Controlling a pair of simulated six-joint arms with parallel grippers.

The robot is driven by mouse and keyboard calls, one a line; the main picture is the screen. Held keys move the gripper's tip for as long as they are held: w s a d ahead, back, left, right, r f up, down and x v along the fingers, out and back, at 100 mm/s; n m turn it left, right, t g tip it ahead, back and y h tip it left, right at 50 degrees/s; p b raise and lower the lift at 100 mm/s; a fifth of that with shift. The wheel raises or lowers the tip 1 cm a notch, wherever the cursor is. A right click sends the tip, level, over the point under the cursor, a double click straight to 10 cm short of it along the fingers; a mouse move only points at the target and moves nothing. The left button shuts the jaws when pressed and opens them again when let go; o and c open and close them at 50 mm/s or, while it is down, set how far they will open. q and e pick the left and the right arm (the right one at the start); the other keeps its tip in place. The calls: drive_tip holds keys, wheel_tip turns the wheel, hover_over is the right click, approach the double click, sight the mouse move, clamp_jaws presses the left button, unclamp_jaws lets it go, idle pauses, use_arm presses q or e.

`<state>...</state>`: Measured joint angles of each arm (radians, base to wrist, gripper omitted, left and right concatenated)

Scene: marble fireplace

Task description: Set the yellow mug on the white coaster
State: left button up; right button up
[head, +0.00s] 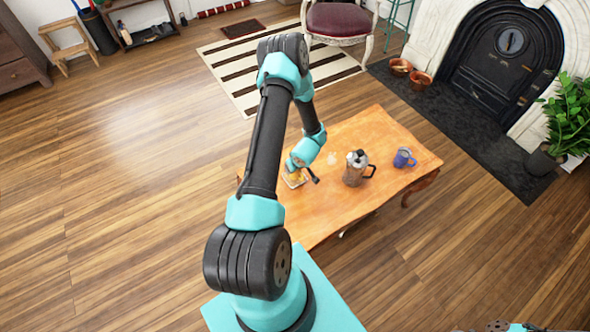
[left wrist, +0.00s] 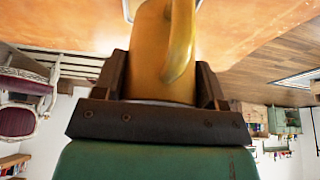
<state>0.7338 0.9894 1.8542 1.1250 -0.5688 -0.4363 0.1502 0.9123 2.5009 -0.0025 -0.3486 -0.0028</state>
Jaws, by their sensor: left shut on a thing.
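The yellow mug (left wrist: 160,52) fills the middle of the left wrist view, with its handle toward the camera. My left gripper (left wrist: 162,88) is shut on it, one finger on each side. In the head view the mug (head: 295,177) is a small patch of yellow under my left gripper (head: 298,172), at the left part of the wooden table. A pale edge, likely the white coaster (head: 292,184), shows around the mug's foot. Whether the mug touches it I cannot tell. My right gripper is not in view.
A glass and metal coffee press (head: 355,169) stands right of the mug on the wooden table (head: 378,131). A blue mug (head: 403,158) is farther right. A pale, unclear spot (head: 332,158) lies between mug and press. The table's near part is clear.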

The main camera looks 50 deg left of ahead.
use_arm(q)
drive_tip(key=shift+w+a, duration=0.2)
drive_tip(key=shift+a, duration=0.05)
drive_tip(key=shift+a+f, duration=0.1)
drive_tip(key=shift+f, duration=1.7)
drive_tip(key=shift+f, duration=0.15)
drive_tip(key=o, duration=1.2)
drive_tip(key=v, duration=1.2)
